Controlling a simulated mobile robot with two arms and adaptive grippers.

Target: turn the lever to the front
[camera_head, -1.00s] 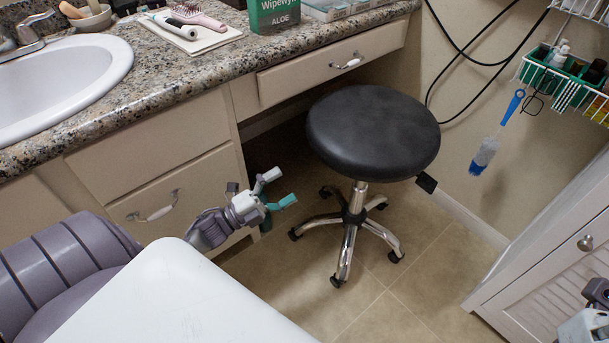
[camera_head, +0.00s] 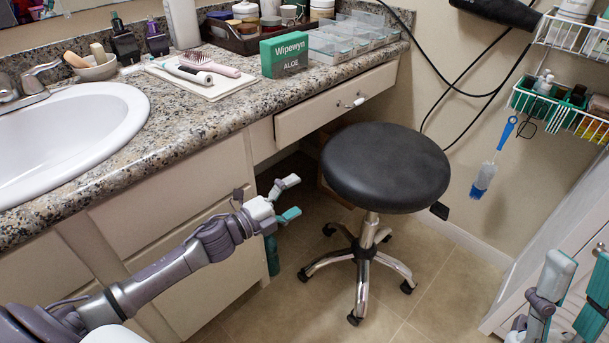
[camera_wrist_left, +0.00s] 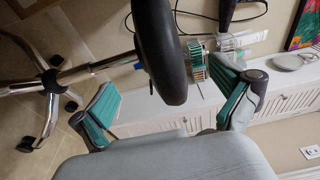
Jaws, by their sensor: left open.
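The stool (camera_head: 385,168) has a round black seat, a chrome post and a wheeled base. A small black paddle, which looks like its lever (camera_head: 439,210), shows beyond the seat's right side; its stem is hidden under the seat. My left gripper (camera_head: 289,198) is open and empty, left of the post and below seat height, apart from the stool. My right gripper (camera_head: 582,275) is at the lower right, fingers apart, partly cut off.
The granite counter (camera_head: 215,120) with sink and a slightly open drawer (camera_head: 335,102) is above and left of the stool. A white cabinet (camera_head: 550,235) stands at the right. A wire rack (camera_head: 570,110) with a hanging blue brush (camera_head: 495,160) is on the wall. Cables hang behind.

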